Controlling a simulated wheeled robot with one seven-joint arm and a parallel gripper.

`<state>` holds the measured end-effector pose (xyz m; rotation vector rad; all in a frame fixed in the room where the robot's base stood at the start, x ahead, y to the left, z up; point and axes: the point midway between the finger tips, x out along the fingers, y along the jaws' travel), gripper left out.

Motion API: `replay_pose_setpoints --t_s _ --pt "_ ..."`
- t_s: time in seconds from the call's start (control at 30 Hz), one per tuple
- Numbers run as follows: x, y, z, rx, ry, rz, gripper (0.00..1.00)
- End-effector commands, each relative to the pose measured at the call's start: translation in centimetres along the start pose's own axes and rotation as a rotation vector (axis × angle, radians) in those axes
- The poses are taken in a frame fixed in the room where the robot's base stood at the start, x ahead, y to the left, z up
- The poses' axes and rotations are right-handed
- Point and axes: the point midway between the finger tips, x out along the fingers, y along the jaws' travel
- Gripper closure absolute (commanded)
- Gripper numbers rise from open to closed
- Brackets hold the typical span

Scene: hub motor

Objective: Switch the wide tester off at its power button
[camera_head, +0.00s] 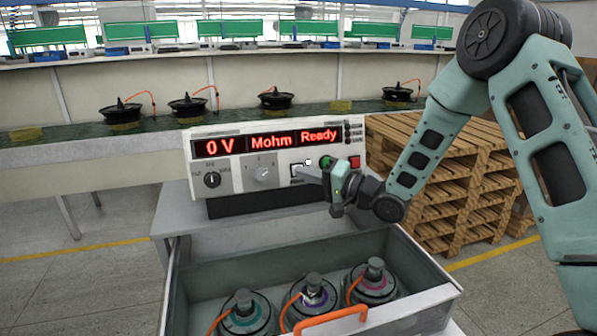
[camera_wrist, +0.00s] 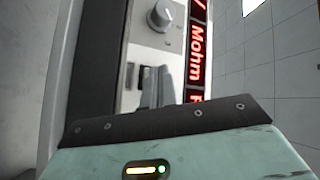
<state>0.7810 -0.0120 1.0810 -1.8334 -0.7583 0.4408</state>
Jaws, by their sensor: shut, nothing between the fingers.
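The wide tester (camera_head: 228,178) stands on the grey bench top, its red display (camera_head: 270,141) lit with "0 V", "Mohm" and "Ready". My gripper (camera_head: 302,171) is shut and empty, with its fingertips at the lower middle of the front panel. A small dark rectangular switch (camera_head: 296,172) in a pale frame shows by the fingertips. In the wrist view the shut fingers (camera_wrist: 157,78) point at the panel, and a dark switch (camera_wrist: 130,75) lies just left of them. I cannot tell whether the fingers touch the panel. The fingers and wrist hide part of the panel's right side.
Two knobs (camera_head: 212,180) (camera_head: 263,175) sit left of my gripper, a green button (camera_head: 326,162) and a red one (camera_head: 355,162) to its right. Below is an open drawer (camera_head: 215,262) with several motors and an orange handle. Wooden pallets (camera_head: 470,185) stand at right.

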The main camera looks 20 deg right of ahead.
Motion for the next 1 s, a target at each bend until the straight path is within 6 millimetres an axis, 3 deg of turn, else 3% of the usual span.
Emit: replay_pose_setpoints --t_s 0.63,1.0 --pt "0.2 0.1 -0.1 0.000 0.000 0.000 1.00" --pt "-0.9 -0.7 0.6 0.001 0.000 0.000 1.00"
